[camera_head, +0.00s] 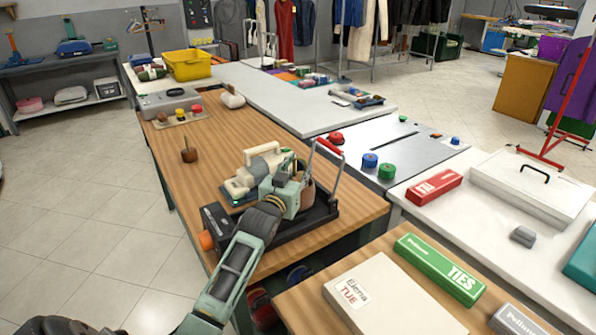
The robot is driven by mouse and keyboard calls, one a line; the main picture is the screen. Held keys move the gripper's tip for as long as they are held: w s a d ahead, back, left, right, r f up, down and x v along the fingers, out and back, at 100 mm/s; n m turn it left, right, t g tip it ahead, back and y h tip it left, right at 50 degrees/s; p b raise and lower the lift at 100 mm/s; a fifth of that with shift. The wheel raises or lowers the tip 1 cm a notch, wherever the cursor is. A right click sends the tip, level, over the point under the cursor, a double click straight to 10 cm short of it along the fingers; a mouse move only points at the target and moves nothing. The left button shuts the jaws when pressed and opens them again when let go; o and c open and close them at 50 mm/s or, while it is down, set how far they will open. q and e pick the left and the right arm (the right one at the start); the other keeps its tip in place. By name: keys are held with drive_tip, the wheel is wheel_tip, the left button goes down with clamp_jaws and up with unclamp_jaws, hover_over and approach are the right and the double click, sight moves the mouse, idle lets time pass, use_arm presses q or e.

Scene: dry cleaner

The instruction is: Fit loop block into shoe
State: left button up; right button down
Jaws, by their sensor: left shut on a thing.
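My left gripper (296,192) is over a dark, low base (305,221) on the wooden table. It is shut on a brown piece (308,197), mostly hidden behind the fingers. This may be the loop block; its loop is not clear. The base carries a metal frame with a red grip (329,146) and has an orange knob (206,240) at its left end. I cannot tell which part is the shoe, or whether the brown piece touches the base. My right gripper is not in view.
A cream appliance (262,162) stands just behind my gripper. A small brown block with a peg (189,154) stands farther left. A grey box (168,102) and yellow bin (188,65) are farther back. A beige box (385,300) and green ties box (440,270) lie front right.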

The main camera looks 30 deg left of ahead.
use_arm(q)
drive_tip(key=shift+f, duration=0.55)
drive_tip(key=o, duration=1.3)
drive_tip(key=shift+o, duration=0.2)
